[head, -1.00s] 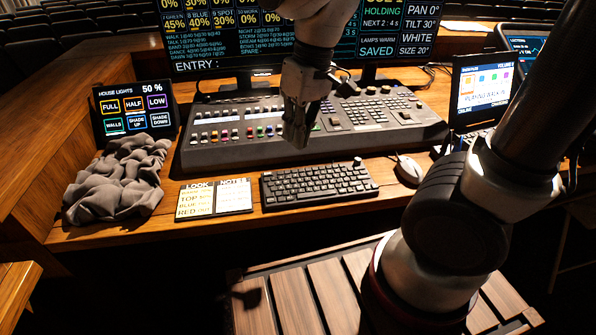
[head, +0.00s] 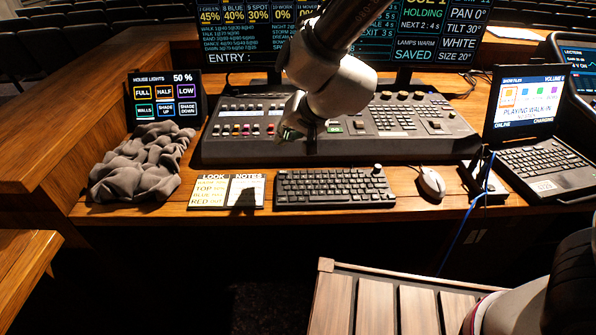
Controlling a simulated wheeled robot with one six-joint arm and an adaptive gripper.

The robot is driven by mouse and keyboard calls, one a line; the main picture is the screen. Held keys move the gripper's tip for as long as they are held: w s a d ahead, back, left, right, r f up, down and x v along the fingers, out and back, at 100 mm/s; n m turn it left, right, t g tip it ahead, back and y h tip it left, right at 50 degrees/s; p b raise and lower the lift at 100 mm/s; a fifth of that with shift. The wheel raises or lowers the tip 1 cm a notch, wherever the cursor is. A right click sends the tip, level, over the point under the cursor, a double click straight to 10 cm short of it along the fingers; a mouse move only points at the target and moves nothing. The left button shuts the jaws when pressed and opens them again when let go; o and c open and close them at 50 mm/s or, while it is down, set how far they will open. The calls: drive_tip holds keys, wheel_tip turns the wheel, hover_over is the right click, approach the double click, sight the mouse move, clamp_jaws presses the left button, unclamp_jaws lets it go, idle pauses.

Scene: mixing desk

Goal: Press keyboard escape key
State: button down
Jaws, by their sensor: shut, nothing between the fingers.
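The black keyboard (head: 335,190) lies flat at the front of the wooden desk, and its knob is at the top right. The escape key (head: 282,175) is at its top left corner, small and hard to make out. My gripper (head: 302,138) is shut and empty. In the picture it shows above the keyboard's left part, in front of the lower edge of the mixing console (head: 400,145). It looks apart from the keys; its fingertips are dark and hard to tell from the console behind.
A notes card (head: 228,192) lies left of the keyboard and a white mouse (head: 431,183) right of it. Grey cloth (head: 140,165) is heaped at the left below a house lights screen (head: 165,97). A laptop (head: 545,165) and blue cable (head: 462,225) are at the right.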

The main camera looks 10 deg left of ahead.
sight(284, 172)
drive_tip(key=shift+w+r+m+t, duration=0.3)
drive_tip(key=shift+w+r+t, duration=0.1)
drive_tip(key=shift+w, duration=0.3)
drive_tip(key=shift+f, duration=0.1)
drive_tip(key=shift+f, duration=4.35)
drive_tip(key=shift+f, duration=0.2)
drive_tip(key=shift+f, duration=0.2)
